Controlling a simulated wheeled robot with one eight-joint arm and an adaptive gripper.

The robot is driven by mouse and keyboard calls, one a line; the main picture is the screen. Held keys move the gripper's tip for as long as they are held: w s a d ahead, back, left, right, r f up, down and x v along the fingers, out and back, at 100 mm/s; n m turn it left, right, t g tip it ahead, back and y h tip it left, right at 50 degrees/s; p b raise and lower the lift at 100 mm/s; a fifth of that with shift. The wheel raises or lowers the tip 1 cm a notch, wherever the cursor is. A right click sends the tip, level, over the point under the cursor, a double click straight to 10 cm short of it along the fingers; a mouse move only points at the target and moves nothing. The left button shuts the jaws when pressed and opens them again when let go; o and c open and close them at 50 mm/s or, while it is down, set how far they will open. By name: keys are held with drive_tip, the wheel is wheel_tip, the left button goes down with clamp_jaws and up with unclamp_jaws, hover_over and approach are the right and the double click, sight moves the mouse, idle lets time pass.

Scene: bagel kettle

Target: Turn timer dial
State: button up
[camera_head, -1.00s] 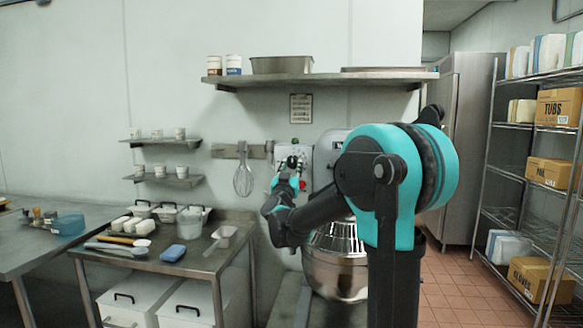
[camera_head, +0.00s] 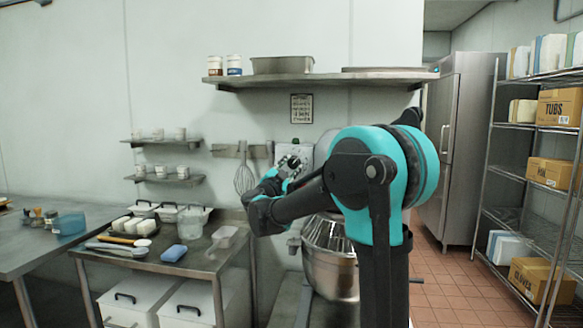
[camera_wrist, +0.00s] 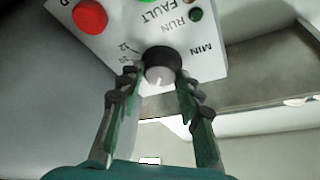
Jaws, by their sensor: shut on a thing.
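The timer dial (camera_wrist: 160,64) is a black knob with a pale face on a white control panel (camera_wrist: 118,38), seen in the wrist view. Printed numbers and "MIN" surround it. My gripper (camera_wrist: 160,80) has a finger on each side of the dial and is shut on it. In the head view my gripper (camera_head: 289,164) is up against the panel (camera_head: 305,153) on the mixer, and my arm hides part of it. The dial cannot be clearly made out there.
A red button (camera_wrist: 90,16) and a small dark "RUN" light (camera_wrist: 195,14) sit near the dial. The steel mixer bowl (camera_head: 330,262) is below my arm. A whisk (camera_head: 244,178) hangs to the left, and a shelf (camera_head: 320,80) is above.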

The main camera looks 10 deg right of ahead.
drive_tip(key=shift+m+g, duration=0.4)
drive_tip(key=shift+m, duration=0.4)
drive_tip(key=o, duration=1.2)
drive_tip(key=shift+c, duration=0.2)
drive_tip(key=shift+s, duration=0.1)
drive_tip(key=v, duration=1.2)
drive_tip(key=shift+a+f, duration=0.1)
